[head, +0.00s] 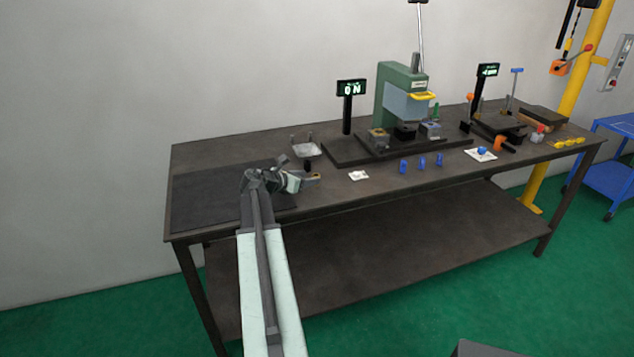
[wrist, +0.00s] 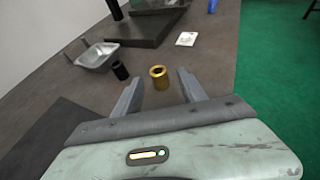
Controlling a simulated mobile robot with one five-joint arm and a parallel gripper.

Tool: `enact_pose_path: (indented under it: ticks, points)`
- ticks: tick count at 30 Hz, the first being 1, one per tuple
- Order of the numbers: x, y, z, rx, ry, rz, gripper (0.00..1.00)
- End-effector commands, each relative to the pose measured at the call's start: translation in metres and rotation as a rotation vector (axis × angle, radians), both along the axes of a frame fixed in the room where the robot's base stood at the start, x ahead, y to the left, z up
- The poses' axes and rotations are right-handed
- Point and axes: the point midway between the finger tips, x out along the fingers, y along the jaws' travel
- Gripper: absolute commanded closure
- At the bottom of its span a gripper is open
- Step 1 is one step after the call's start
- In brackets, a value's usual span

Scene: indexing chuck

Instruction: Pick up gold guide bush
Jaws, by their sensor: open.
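The gold guide bush (wrist: 158,77) stands upright on the dark bench top in the wrist view, a hollow ring with a dark bore. My gripper (wrist: 157,88) is open, with its two fingers apart and the bush in line with the gap between their tips. I cannot tell whether the bush lies just beyond the tips or between them; nothing is gripped. In the head view the bush (head: 315,176) is a small gold spot at the end of my gripper (head: 304,180), partly hidden by it.
A black bush (wrist: 120,70) stands just left of the gold one. Behind it is a metal tray (wrist: 97,56). A white card (wrist: 187,39) and a blue part (wrist: 212,6) lie farther off. The green press (head: 402,90) stands at the back.

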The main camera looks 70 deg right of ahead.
Motion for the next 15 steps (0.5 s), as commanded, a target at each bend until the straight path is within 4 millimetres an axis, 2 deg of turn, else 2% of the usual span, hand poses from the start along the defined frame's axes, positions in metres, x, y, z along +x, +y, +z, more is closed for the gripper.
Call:
enact_pose_path:
  ticks: [5, 12, 15]
  points:
    - [-0.001, -0.007, -0.005, 0.0, -0.002, 0.001, 0.51]
    - [-0.011, -0.043, -0.023, 0.0, -0.002, -0.001, 0.51]
    - [-0.014, -0.048, -0.023, 0.0, -0.002, -0.001, 0.51]
